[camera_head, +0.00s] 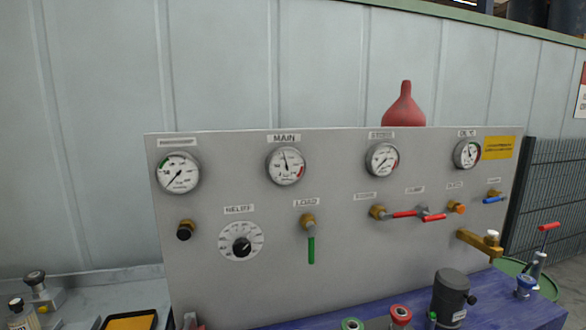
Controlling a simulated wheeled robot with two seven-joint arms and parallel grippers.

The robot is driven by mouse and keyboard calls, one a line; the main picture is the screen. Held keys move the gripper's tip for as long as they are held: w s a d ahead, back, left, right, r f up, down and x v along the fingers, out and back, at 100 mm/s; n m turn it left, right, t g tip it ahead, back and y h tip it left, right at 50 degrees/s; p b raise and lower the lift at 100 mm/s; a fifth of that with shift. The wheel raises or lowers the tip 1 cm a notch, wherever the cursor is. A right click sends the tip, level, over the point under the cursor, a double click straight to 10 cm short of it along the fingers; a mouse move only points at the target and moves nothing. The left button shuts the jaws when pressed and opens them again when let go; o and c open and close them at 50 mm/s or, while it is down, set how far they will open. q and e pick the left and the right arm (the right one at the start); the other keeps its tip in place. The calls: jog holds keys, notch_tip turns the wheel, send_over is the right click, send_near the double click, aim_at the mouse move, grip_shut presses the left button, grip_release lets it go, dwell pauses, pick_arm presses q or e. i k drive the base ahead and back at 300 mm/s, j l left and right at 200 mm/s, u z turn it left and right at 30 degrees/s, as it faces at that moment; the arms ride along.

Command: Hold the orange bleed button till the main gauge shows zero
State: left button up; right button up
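The main gauge (286,166) is a round white dial under the MAIN label on the upright grey panel. Its needle points nearly straight up, slightly left, away from the red zone at lower right. The orange button (457,207) is a small round knob on the right part of the panel, under a small label I cannot read. It sits right of two red-handled valves (404,214). Nothing touches it. Neither of my grippers is recognisable in this view.
Three other gauges flank the main one, including the far right gauge (467,154). A RELIEF dial (241,241), a green LOAD lever (311,250) and a brass tap (480,242) stick out. A dark cylinder (452,296) stands before the panel. Space before the orange button looks clear.

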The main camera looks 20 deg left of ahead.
aim_at(460, 209)
jog(key=i+l+u, duration=0.25)
jog(key=l, duration=0.55)
jog(key=i+l+u, duration=0.25)
jog(key=l, duration=0.55)
jog(key=l+u, duration=0.2)
jog(key=l, duration=0.65)
jog(key=i+l+u, duration=0.1)
jog(key=l+u, duration=0.15)
jog(key=l, duration=0.65)
